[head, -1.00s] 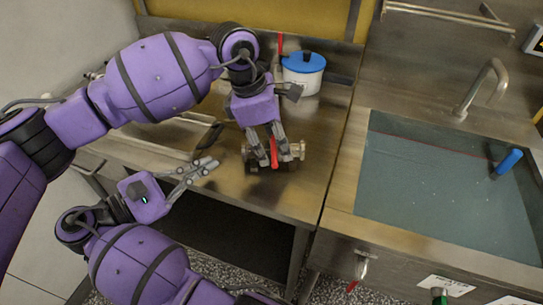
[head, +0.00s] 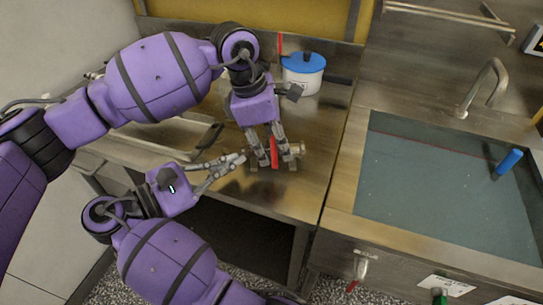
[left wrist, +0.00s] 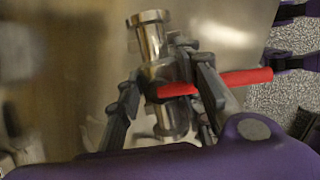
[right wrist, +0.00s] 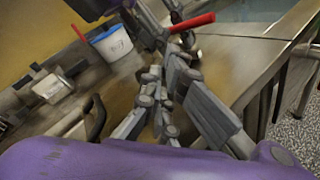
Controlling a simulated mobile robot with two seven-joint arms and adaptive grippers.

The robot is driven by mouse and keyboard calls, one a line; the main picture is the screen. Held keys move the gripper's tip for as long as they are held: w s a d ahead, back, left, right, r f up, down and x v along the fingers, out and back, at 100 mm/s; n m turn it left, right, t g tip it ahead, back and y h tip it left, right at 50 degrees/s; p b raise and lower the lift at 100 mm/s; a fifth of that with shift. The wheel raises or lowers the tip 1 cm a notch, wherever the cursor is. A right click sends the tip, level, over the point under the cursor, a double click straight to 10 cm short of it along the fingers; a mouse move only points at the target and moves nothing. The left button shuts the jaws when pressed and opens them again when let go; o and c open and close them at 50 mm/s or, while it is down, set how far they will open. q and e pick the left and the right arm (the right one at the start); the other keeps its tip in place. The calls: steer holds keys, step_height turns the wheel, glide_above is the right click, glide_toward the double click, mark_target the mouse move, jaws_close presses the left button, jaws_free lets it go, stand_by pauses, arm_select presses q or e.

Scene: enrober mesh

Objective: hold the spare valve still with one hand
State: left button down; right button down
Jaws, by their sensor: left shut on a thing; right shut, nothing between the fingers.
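The spare valve, a metal fitting (head: 293,151) with a red lever (head: 274,152), is over the steel counter. My left gripper (head: 265,162) points down at it and is shut on its body. In the left wrist view the fingers (left wrist: 165,100) flank the metal body (left wrist: 151,40), and the red lever (left wrist: 235,79) sticks out to the right. My right gripper (head: 243,157) is shut and empty, its tips close to the valve's left side. I cannot tell whether they touch it. In the right wrist view the red lever (right wrist: 193,21) shows beyond the right fingers (right wrist: 160,76).
A white pot with a blue lid (head: 303,73) stands at the back of the counter (head: 310,185). A water-filled sink (head: 430,190) with a tap (head: 490,80) and a blue-handled thing (head: 509,161) lies to the right. A tray (head: 205,140) is at the left.

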mark_target(274, 151)
steer(key=shift+d, duration=1.95)
steer(key=shift+d, duration=0.1)
steer(key=shift+d, duration=0.35)
steer(key=shift+d, duration=0.95)
stand_by(0.3)
steer(key=shift+w+d+r, duration=0.15)
steer(key=shift+d, duration=0.25)
stand_by(0.5)
steer(key=shift+d, duration=0.4)
stand_by(0.4)
steer(key=shift+d, duration=1.7)
stand_by(1.0)
